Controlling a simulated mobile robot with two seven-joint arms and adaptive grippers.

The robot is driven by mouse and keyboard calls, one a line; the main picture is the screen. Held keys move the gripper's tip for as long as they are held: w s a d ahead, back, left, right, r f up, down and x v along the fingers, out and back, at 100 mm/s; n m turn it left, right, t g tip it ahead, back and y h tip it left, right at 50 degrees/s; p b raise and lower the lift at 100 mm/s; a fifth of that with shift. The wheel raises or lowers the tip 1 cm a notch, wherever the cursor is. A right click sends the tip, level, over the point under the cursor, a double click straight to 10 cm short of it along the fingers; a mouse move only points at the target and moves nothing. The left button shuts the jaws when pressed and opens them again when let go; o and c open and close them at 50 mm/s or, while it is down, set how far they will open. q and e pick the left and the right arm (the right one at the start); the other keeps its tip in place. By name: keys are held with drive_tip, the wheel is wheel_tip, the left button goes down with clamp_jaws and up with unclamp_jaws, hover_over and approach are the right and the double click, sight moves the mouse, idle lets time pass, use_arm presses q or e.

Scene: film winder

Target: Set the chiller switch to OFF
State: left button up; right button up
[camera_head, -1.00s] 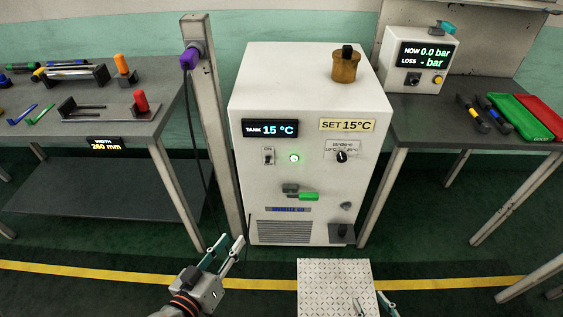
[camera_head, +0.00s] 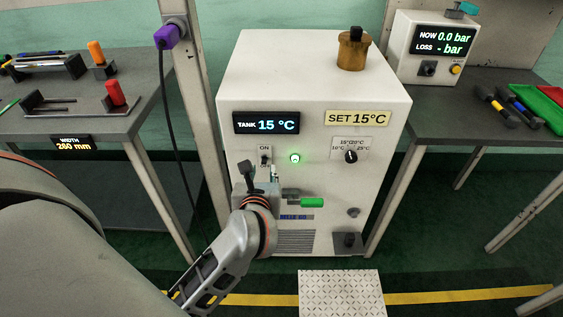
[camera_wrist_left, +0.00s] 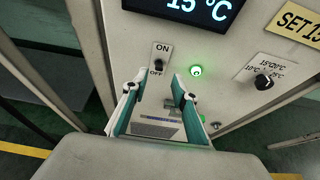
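The chiller (camera_head: 310,95) is a white cabinet with a lit tank display reading 15 °C. Its small toggle switch (camera_head: 265,155) is at the left of the front, between an ON label above and an OFF label below. The switch also shows in the left wrist view (camera_wrist_left: 158,64); the lever's exact tilt is hard to tell. A lamp (camera_head: 295,158) beside it glows green. My left gripper (camera_wrist_left: 157,82) is open and empty, its teal-padded fingers apart just below and in front of the switch, with no contact visible. My right gripper is out of view.
A green-handled valve (camera_head: 312,202) and a set-point knob (camera_head: 351,156) are also on the chiller front. A post with a purple plug (camera_head: 167,37) and hanging cable stands to the left. Tables flank the chiller; a patterned plate (camera_head: 340,292) is in front, low down.

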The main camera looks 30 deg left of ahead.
sight(264, 163)
use_arm(q)
drive_tip(key=b+x, duration=0.1)
drive_tip(key=x, duration=0.6)
drive_tip(key=shift+w+a+f, duration=0.1)
drive_tip(key=shift+w+a, duration=0.1)
clamp_jaws()
